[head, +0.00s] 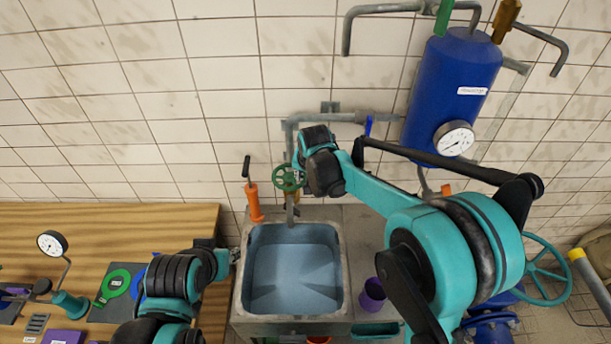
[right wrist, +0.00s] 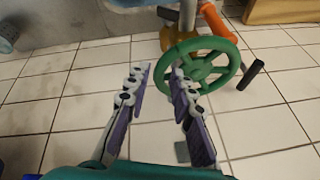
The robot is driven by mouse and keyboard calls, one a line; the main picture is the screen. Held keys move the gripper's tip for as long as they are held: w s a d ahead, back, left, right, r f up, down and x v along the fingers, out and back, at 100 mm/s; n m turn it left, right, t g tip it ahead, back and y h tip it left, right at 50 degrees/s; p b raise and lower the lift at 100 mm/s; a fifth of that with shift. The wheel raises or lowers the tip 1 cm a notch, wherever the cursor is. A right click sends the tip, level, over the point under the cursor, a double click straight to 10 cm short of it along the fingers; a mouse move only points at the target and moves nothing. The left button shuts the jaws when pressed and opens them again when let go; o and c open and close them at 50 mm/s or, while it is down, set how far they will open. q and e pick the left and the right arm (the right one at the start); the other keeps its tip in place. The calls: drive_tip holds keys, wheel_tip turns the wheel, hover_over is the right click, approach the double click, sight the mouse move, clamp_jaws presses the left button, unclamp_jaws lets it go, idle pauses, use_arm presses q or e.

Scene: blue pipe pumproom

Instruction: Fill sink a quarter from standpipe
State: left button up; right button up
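The sink (head: 346,285) is a grey metal basin with a bluish-grey inside; I cannot tell whether water stands in it. The standpipe (head: 289,135) comes down the wall behind it, with a green handwheel (head: 287,178) above the sink's back edge. My right gripper (right wrist: 161,72) is open, its two purple-padded fingers apart. In the right wrist view the green wheel (right wrist: 222,50) is just beyond the fingertips, overlapping the right finger; contact cannot be told. In the head view my right wrist hides most of that gripper. My left gripper (head: 232,256) is by the sink's left rim, its fingers too small to read.
An orange lever-handled tool (head: 253,200) stands behind the sink. A purple cup (head: 372,294) is right of the basin. A blue tank (head: 455,80) hangs at upper right.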

sight(300, 184)
clamp_jaws()
drive_tip(key=shift+s, duration=0.1)
drive_tip(key=shift+s+a+m+h+b, duration=0.3)
drive_tip(key=shift+m+h+b, duration=0.1)
drive_tip(key=shift+m, duration=0.35)
drive_tip(key=shift+s+a+m+h+b, duration=0.15)
drive_tip(key=shift+s+m+h+b, duration=0.15)
drive_tip(key=shift+m, duration=0.45)
drive_tip(key=shift+s+a+m+h+b, duration=0.25)
drive_tip(key=shift+m+h+b, duration=0.1)
drive_tip(key=shift+m, duration=0.45)
drive_tip(key=shift+s+a+m+h+b, duration=0.25)
drive_tip(key=shift+m+h, duration=0.1)
drive_tip(key=shift+m, duration=0.45)
drive_tip(key=o, duration=0.5)
unclamp_jaws()
drive_tip(key=shift+a, duration=0.1)
